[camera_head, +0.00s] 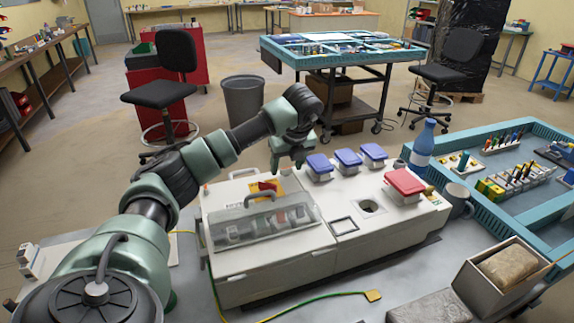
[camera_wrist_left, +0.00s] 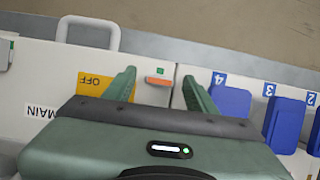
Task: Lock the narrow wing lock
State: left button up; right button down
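My left gripper (camera_head: 287,167) is over the back of the white socket box (camera_head: 300,270), between the yellow switch plate and the blue covers. In the left wrist view its two green fingers (camera_wrist_left: 159,76) are open. A small narrow orange wing piece (camera_wrist_left: 159,82), which looks like the wing lock, lies on the white top between the fingertips. It lies nearly crosswise in that view, with a green mark beside it. I see no finger touching it. In the head view the gripper seems to hide it. My right gripper is not in view.
The yellow plate (camera_wrist_left: 90,83) reads OFF and carries a red switch (camera_head: 266,186) in the head view. Blue covers (camera_head: 347,159) stand right of the gripper. A clear lid (camera_head: 262,223), a red cover (camera_head: 404,182) and a blue bottle (camera_head: 423,143) are also near.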

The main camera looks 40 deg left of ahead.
pick_arm(q)
jog(key=b+v, duration=0.1)
jog(key=v, duration=0.6)
jog(key=shift+d+r, duration=0.15)
jog(key=shift+r, duration=0.2)
